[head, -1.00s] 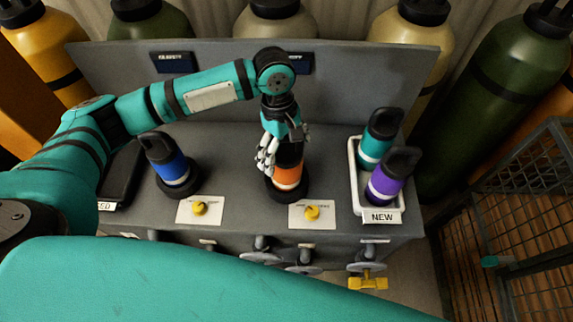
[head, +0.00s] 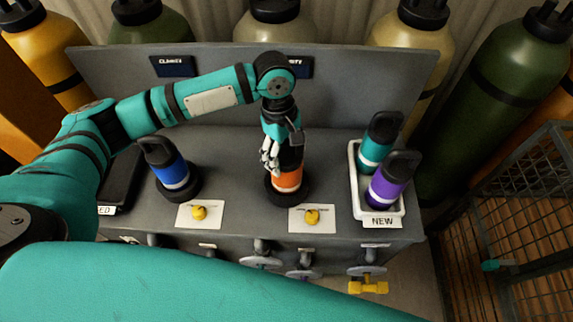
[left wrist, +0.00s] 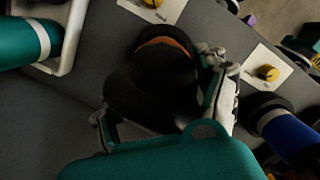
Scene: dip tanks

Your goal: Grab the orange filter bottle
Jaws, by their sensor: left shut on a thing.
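The orange filter bottle (head: 288,178) has a black top and a white band. It stands upright in a black round base (head: 287,194) on the grey bench. My left gripper (head: 271,157) reaches down from above and is shut on the bottle's black upper part. In the left wrist view the black top (left wrist: 150,85) sits between the two fingers, with a strip of orange behind it. The gripper hides part of the bottle's top in the head view. My right gripper is not in view.
A blue bottle (head: 171,170) stands in a black base to the left. A white tray (head: 398,210) labelled NEW holds a teal bottle (head: 379,143) and a purple bottle (head: 391,180) at right. Yellow knobs (head: 312,217) sit on plates in front. A black tray (head: 119,185) lies far left.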

